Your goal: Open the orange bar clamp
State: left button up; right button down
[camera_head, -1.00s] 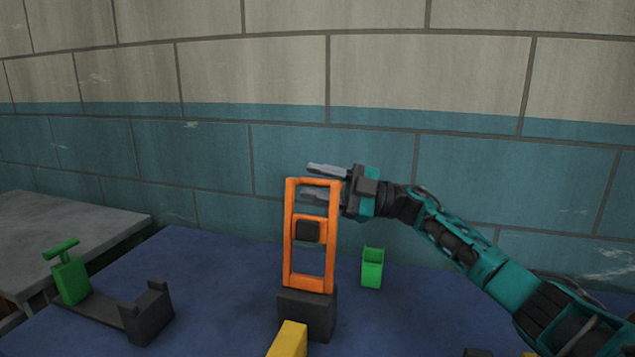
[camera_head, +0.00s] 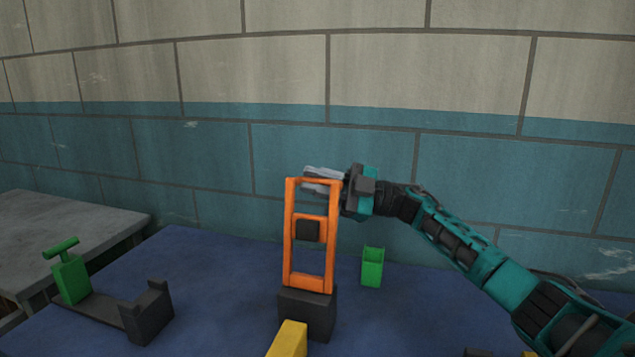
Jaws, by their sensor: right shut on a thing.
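The orange bar clamp (camera_head: 290,235) stands upright on a dark block base (camera_head: 306,312). It is a tall orange frame with a dark square pad (camera_head: 307,230) on a crosspiece about midway up. My right gripper (camera_head: 318,180) reaches in from the right at the frame's top. Its fingers are closed together on the upper part of the clamp, at or just behind the top bar; the exact contact is partly hidden by the frame. My left gripper is not in view.
A green open-topped box (camera_head: 372,268) stands right of the clamp. A green-handled dark clamp (camera_head: 146,312) lies at the left. A yellow bar (camera_head: 288,340) is in front. Blue table surface (camera_head: 215,275) is clear between them. A grey table (camera_head: 60,230) is at far left.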

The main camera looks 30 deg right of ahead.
aim_at(293, 179)
jog(key=shift+s+a+r+p, duration=0.2)
jog(key=shift+r+p, duration=0.1)
jog(key=shift+p, duration=0.15)
jog(key=shift+s+a+r+n+g+p, duration=0.2)
jog(key=shift+s+a+n+p, duration=0.2)
jog(key=shift+n, duration=0.1)
jog(key=shift+s+a+r+n+g+p, duration=0.15)
jog(key=shift+s+a+n+g+p, duration=0.15)
jog(key=shift+n, duration=0.2)
jog(key=shift+s+a, duration=0.15)
jog(key=shift+a, duration=0.15)
jog(key=shift+a+n, duration=0.1)
jog(key=shift+n, duration=0.2)
jog(key=c, duration=1.3)
grip_release()
jog(key=shift+s, duration=0.1)
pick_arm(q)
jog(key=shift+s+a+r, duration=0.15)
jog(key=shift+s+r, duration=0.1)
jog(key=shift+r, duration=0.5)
pick_arm(e)
jog(key=shift+o, duration=1)
